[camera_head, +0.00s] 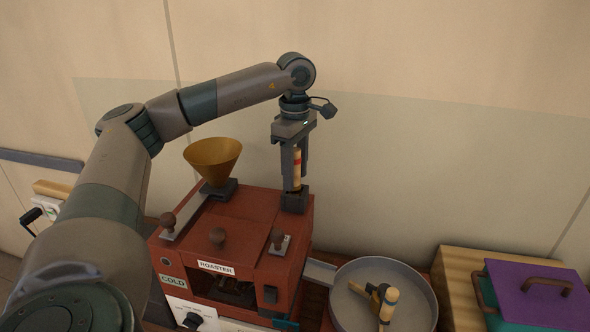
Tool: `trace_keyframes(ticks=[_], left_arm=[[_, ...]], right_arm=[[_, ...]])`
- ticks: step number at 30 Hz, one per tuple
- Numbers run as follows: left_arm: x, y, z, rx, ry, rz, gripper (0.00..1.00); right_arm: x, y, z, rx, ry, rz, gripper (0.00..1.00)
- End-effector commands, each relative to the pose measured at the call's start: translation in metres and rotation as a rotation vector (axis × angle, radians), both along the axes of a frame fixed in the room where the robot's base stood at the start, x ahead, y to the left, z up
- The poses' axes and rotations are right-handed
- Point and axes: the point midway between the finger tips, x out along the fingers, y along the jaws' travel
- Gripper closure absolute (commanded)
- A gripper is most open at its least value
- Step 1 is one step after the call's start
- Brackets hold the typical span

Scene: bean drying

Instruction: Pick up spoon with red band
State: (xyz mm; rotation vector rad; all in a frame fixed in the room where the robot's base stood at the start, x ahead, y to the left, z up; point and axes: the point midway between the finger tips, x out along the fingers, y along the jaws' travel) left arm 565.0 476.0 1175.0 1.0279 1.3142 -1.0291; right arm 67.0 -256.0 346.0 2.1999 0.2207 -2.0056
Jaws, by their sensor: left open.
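The spoon with the red band (297,168) stands upright, its light wooden handle showing, in a small dark holder (295,201) on the back right of the red roaster's top. Its lower end is hidden. My left gripper (296,180) points down with its fingers open around the handle. I cannot tell whether a finger touches it. My right gripper is not in view.
The red roaster (230,215) carries a brass funnel (213,158) and several brown knobs. At its right is a round grey pan (352,322) with a wooden-handled tool (390,298) inside. A wooden box (462,275) and a purple lid (530,295) stand further right.

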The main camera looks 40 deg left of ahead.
Motion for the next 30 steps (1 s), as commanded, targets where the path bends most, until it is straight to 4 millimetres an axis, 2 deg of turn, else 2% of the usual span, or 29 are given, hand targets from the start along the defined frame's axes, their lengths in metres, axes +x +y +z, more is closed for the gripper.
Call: trace_keyframes(ticks=[4,16,17,22,30], left_arm=[[-0.0004,0.0001,-0.0062,0.0,0.0,-0.001,0.57],[-0.0001,0.0,-0.0062,0.0,-0.001,-0.001,0.57],[-0.0001,0.0,-0.0061,0.0,-0.001,-0.001,0.59],[-0.0001,0.0,-0.006,0.0,-0.001,-0.001,1.0],[0.0,-0.0001,-0.0055,0.0,-0.001,-0.001,1.0]], right_arm=[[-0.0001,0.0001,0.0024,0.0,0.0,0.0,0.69],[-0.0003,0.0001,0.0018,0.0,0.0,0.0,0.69],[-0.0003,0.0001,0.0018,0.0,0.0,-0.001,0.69],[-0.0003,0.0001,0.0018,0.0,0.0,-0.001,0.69],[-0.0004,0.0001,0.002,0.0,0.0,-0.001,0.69]])
